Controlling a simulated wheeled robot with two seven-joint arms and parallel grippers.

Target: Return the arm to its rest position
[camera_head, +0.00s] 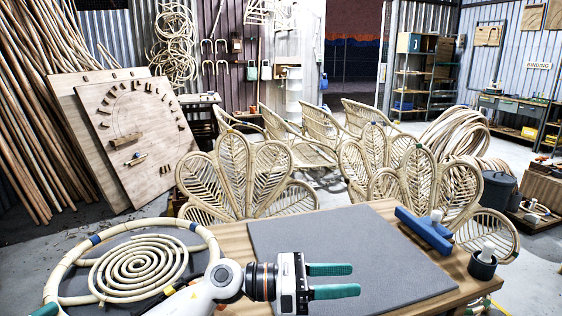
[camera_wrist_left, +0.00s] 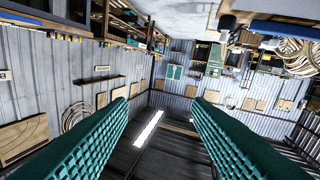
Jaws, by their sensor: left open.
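My left gripper (camera_head: 333,281) reaches in from the bottom left of the head view, over the front of the wooden table (camera_head: 236,243). Its two green fingers are apart with nothing between them, and they point right above the grey mat (camera_head: 340,245). In the left wrist view the two fingers (camera_wrist_left: 160,122) frame an empty gap, with the workshop walls and roof behind.
A rattan spiral in a round frame (camera_head: 205,238) lies at the table's left. A blue tool (camera_head: 424,230) lies at the mat's right edge, near a dark cup (camera_head: 482,265). Rattan chairs (camera_head: 240,175) stand behind the table. The mat's middle is clear.

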